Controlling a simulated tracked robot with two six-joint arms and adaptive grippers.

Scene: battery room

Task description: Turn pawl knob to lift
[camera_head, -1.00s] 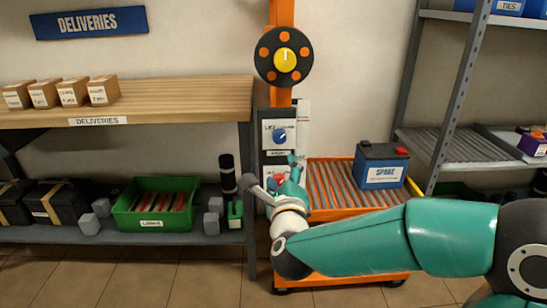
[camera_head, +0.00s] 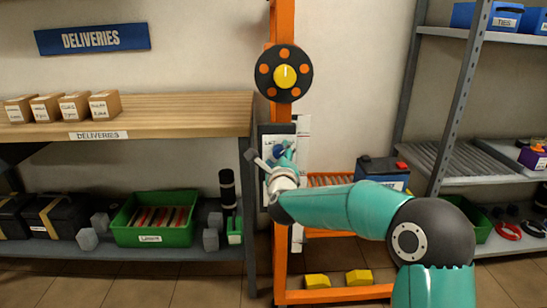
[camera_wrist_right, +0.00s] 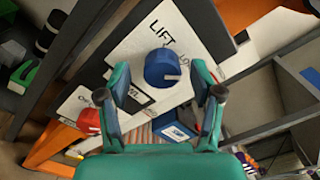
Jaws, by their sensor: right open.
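A blue knob (camera_wrist_right: 162,68) with a pale pointer line sits on a white plate (camera_wrist_right: 172,38) lettered LIFT in the right wrist view. My right gripper (camera_wrist_right: 160,88) is open, with one finger on each side of the knob. I cannot tell whether the fingers touch it. A red knob (camera_wrist_right: 88,120) shows on the same panel at the left. In the head view my right gripper (camera_head: 281,153) is at the panel on the orange post and largely hides the blue knob. My left gripper is not in view.
An orange mast (camera_head: 283,110) carries a black dial with a yellow centre (camera_head: 286,76). A blue battery (camera_head: 384,170) is on rollers behind my arm. Shelves stand on both sides, with a green crate (camera_head: 155,239) at lower left.

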